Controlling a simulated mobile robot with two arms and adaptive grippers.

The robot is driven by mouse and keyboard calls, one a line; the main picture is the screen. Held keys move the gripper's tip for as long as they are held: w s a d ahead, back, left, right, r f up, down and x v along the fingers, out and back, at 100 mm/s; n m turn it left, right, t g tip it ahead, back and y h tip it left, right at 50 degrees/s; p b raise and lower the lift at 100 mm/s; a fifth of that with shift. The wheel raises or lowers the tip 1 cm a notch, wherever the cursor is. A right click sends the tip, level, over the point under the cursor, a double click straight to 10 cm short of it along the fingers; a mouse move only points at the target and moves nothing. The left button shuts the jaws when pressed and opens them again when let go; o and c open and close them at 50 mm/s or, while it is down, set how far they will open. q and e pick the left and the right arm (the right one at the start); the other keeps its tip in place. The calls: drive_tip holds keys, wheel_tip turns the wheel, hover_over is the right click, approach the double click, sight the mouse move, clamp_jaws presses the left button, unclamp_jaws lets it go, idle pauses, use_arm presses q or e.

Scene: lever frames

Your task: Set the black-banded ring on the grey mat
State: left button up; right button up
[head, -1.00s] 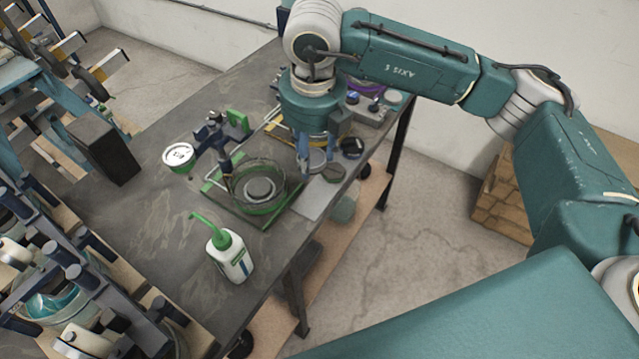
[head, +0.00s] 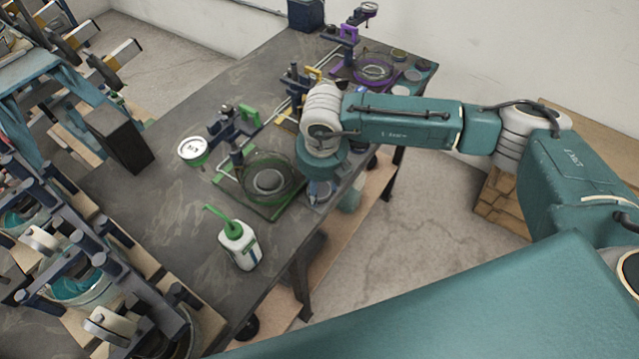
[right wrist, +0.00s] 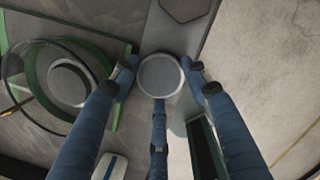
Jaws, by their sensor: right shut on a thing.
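My right gripper (right wrist: 160,78) has its three blue fingers closed around a round grey ring-like piece (right wrist: 160,75), seen from above with a paler rim. I take it to be the black-banded ring, but its band is hidden. It is over a light grey strip (right wrist: 166,38) on the bench's right edge; I cannot tell whether it touches. A hexagonal grey mat (right wrist: 185,8) shows at the top of the right wrist view, apart from the ring. In the head view my right gripper (head: 318,192) is beside the green frame, and my arm hides the mat. My left gripper is out of view.
A green-edged frame with a clear round bowl (head: 268,180) stands just left of my right gripper. A white bottle with a green spout (head: 238,245) stands nearer on the dark bench (head: 165,225).

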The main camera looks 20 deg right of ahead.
sight(321, 196)
drive_tip(key=shift+f, duration=0.15)
drive_tip(key=o, duration=1.3)
drive_tip(key=shift+r, duration=0.35)
wheel_tip(321, 196, up, 12)
drive_tip(key=s+b, duration=0.1)
drive_tip(key=b, duration=0.2)
drive_tip(key=shift+s+f, duration=0.2)
drive_tip(key=shift+s, duration=0.2)
drive_tip(key=shift+a+f, duration=0.1)
